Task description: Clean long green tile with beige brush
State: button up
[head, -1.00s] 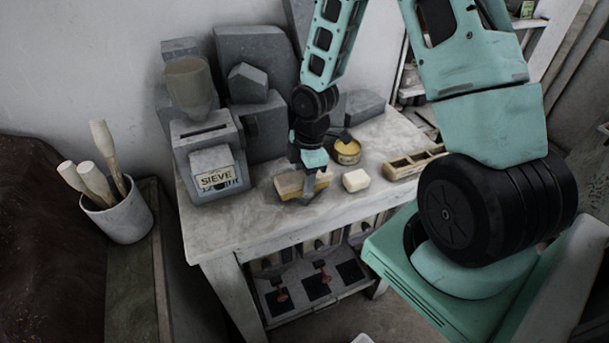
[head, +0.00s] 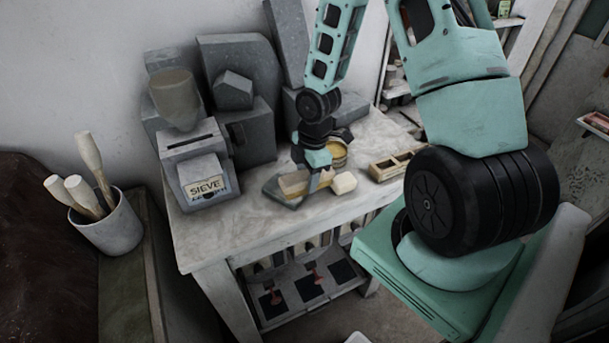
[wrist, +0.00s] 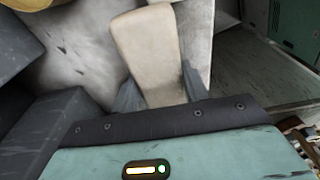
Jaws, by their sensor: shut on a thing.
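My gripper (head: 294,192) is low over the worktop, pointing down. It is shut on a beige block, which I take to be the beige brush (wrist: 148,45). In the wrist view the block sticks out between the two grey fingers, its rounded end away from the palm.
The pale table (head: 218,238) holds a cream block (head: 344,183) close right of my gripper. A yellow tin (head: 338,157) and a wooden compartment box (head: 383,170) are beyond. The SIEVE box (head: 207,185) and grey stone blocks (head: 237,60) stand left and behind. The front left tabletop is clear.

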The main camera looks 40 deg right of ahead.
aim_at(291, 179)
jog(key=shift+a, duration=0.1)
jog(key=shift+w+a+b, duration=0.15)
jog(key=shift+w+a, duration=0.05)
jog(key=shift+a, duration=0.5)
jog(key=shift+w+a+b, duration=0.1)
jog(key=shift+w+a, duration=0.1)
jog(key=shift+a, duration=0.45)
jog(key=shift+w+a+b, duration=0.15)
jog(key=shift+w+a, duration=0.05)
jog(key=shift+a, duration=0.5)
jog(key=shift+s+d+r+p, duration=0.15)
jog(key=shift+d+r+p, duration=0.3)
jog(key=shift+d+p, duration=0.1)
jog(key=shift+s+d+r+p, duration=0.15)
jog(key=shift+d+r+p, duration=0.25)
jog(key=shift+d+p, duration=0.15)
jog(key=shift+f, duration=0.1)
jog(key=shift+f+b, duration=0.55)
jog(key=shift+f, duration=0.2)
